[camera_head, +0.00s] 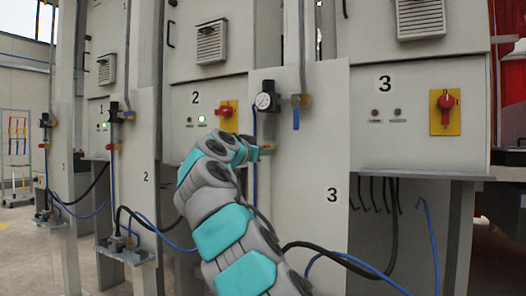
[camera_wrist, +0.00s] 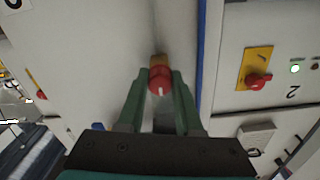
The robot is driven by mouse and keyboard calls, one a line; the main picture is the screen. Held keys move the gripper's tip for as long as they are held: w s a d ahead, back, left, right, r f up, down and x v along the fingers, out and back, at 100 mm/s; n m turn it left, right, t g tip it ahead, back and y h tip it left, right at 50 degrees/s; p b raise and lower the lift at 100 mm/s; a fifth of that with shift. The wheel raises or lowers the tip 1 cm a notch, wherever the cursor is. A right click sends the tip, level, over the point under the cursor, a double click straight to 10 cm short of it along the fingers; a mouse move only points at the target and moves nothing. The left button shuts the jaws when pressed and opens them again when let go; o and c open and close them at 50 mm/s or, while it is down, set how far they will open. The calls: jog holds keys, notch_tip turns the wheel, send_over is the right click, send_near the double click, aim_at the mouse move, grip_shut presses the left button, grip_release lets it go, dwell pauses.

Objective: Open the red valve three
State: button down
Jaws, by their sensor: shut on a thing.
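The red valve (camera_wrist: 160,82) shows in the wrist view as a round red knob with a white mark, on a brass fitting against a pale panel. My gripper (camera_wrist: 161,77) is shut on it, one green finger on each side of the knob. In the head view my gripper (camera_head: 264,151) is at the left edge of the panel marked 3 (camera_head: 312,175), below a pressure gauge. The valve is mostly hidden there behind the fingers.
The pressure gauge (camera_head: 267,101) and a blue-handled valve (camera_head: 296,118) sit above my gripper. Cabinet 3 has a red switch on a yellow plate (camera_head: 445,115). Cabinet 2 has a similar red switch (camera_head: 226,111). Black and blue hoses (camera_head: 335,250) hang low around my arm.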

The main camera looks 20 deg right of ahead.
jog(key=shift+n+p, duration=0.35)
jog(key=shift+n, duration=1.05)
jog(key=c, duration=0.6)
grip_release()
jog(key=shift+b+v, duration=0.5)
jog(key=shift+v, duration=3.4)
